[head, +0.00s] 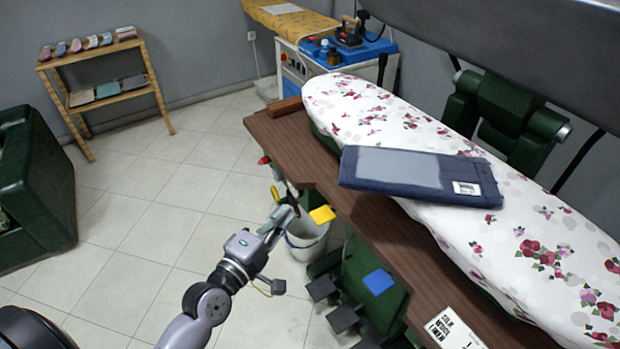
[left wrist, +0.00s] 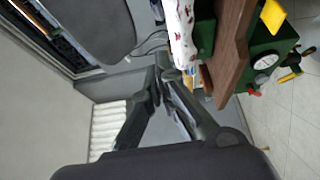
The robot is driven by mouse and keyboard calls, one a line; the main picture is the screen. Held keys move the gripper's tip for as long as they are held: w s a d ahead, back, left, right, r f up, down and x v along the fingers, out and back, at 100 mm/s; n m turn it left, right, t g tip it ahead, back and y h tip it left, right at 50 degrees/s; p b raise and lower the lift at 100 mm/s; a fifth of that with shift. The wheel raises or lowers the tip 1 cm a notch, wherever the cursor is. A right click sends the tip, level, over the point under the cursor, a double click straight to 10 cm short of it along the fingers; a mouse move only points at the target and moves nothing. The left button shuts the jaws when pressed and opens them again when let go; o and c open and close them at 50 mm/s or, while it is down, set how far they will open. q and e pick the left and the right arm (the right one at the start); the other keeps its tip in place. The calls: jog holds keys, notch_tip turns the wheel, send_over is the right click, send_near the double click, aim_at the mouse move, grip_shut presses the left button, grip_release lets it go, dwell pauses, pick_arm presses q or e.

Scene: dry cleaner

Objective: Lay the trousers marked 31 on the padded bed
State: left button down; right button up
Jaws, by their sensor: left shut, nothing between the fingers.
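Folded navy trousers (head: 385,170) lie across the padded bed (head: 565,250), which has a white floral cover. Their left end reaches past the cover's near edge, over the brown table. They carry a white tag (head: 466,188), whose number is too small to read. My left gripper (head: 286,212) is shut and empty, in front of the table's near edge and well apart from the trousers. In the left wrist view its fingers (left wrist: 160,78) meet at the tips, and a strip of the floral bed (left wrist: 181,30) shows beyond. My right gripper is not in view.
The brown table (head: 375,235) runs along the bed's near side, with a printed card (head: 452,330) on it. A wooden rack (head: 105,85) stands at left. The tiled floor between is clear.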

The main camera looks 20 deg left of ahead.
pick_arm(q)
jog(key=w+d+p, duration=0.3)
jog(key=w+d, duration=0.2)
jog(key=w, duration=0.6)
jog(key=shift+w, duration=0.2)
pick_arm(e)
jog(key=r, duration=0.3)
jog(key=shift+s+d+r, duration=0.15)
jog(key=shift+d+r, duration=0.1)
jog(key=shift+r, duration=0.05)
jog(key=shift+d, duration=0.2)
pick_arm(q)
jog(key=shift+w+d+p, duration=0.45)
jog(key=shift+w+d, duration=0.15)
jog(key=shift+d, duration=0.35)
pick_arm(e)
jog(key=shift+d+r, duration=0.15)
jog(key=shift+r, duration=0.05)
